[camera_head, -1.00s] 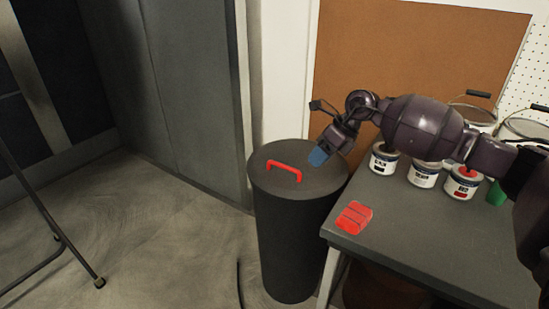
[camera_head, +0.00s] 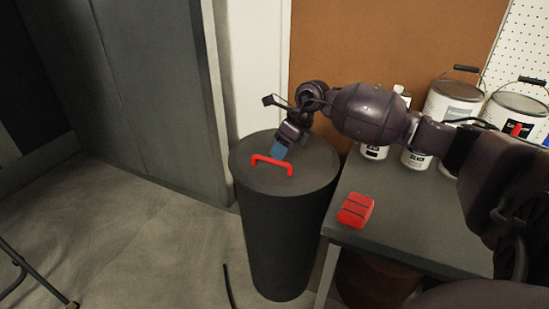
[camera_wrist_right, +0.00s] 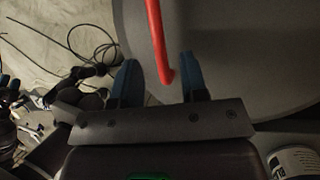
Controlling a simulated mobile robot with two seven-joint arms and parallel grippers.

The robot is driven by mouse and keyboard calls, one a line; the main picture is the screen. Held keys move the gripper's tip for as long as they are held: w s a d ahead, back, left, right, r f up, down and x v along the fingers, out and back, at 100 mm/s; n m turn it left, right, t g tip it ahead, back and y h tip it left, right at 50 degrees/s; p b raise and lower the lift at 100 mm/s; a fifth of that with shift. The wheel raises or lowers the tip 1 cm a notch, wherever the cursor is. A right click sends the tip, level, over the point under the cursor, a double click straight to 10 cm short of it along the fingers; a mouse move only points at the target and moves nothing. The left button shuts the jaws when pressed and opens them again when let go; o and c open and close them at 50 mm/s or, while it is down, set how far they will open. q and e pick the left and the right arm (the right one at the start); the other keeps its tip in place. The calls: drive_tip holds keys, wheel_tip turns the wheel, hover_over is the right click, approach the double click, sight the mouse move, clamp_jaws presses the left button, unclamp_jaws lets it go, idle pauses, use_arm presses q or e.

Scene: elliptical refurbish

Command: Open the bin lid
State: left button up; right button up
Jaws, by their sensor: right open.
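The bin (camera_head: 283,235) is a dark grey cylinder standing on the floor, with its flat round lid (camera_head: 318,165) closed on top. A red handle (camera_head: 272,163) arches up from the lid. My right gripper (camera_head: 279,151) is above the lid, its blue fingers close to the handle. In the right wrist view the two blue fingers of my right gripper (camera_wrist_right: 158,82) are apart, and one end of the red handle (camera_wrist_right: 158,45) shows between them. I cannot tell whether they touch it. My left gripper is not in view.
A grey table (camera_head: 420,215) stands right of the bin, with a red block (camera_head: 356,210) near its corner and several paint cans (camera_head: 452,102) at the back. A grey cabinet (camera_head: 165,90) is behind to the left. Floor left of the bin is mostly clear, apart from a dark cable (camera_head: 229,287).

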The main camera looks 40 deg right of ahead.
drive_tip(key=shift+x, duration=1.35)
clamp_jaws()
